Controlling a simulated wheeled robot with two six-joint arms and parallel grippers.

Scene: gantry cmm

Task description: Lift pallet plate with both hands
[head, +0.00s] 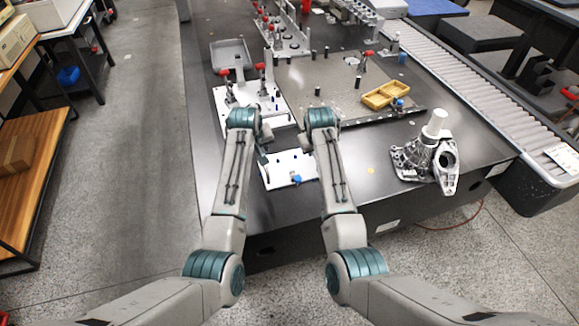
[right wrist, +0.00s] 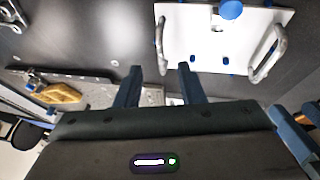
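The pallet plate, a white plate (head: 278,174) with a blue knob, lies on the dark table between my forearms in the head view. In the right wrist view the plate (right wrist: 205,40) shows at the top right, with a pale bar handle on each side and several blue pins. My right gripper (right wrist: 160,68) is open and empty, its two blue fingers apart. Its tips appear close to one handle (right wrist: 160,45), without a visible grip on it. My left gripper (head: 263,156) is by the plate's left side, mostly hidden by its arm; its fingers are unclear.
A larger white fixture plate (head: 228,106) with red-handled clamps stands beyond my left arm. A grey plate (head: 335,85) carries a yellow tray (head: 385,94). A metal casting (head: 425,155) stands to the right. A roller conveyor (head: 480,95) runs along the table's right side.

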